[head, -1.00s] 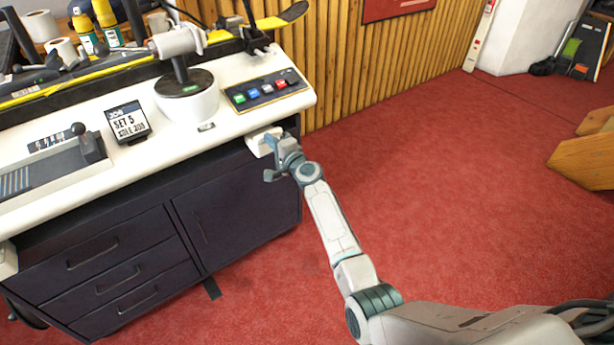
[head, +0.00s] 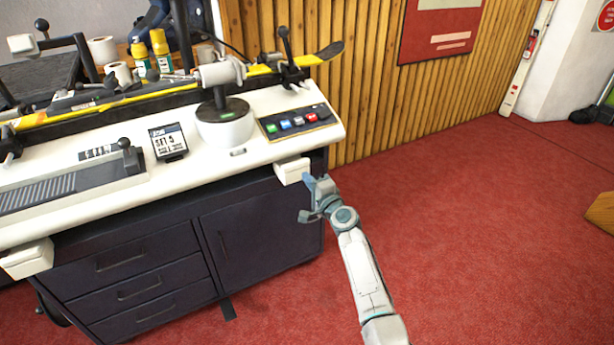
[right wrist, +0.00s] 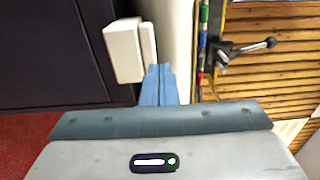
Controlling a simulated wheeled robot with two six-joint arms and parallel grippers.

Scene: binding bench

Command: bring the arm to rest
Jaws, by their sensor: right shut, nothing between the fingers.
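My right gripper (head: 307,197) is in front of the right end of the bench (head: 265,165), just below the white block (head: 292,171) that juts from under the bench top. Its fingers are shut with nothing between them. In the right wrist view the shut fingertips (right wrist: 159,84) point toward the bench edge, with the white block (right wrist: 122,50) just left of them. Whether they touch the block I cannot tell. My left gripper does not show.
Drawers (head: 140,285) are below. Open red carpet (head: 470,230) lies to the right.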

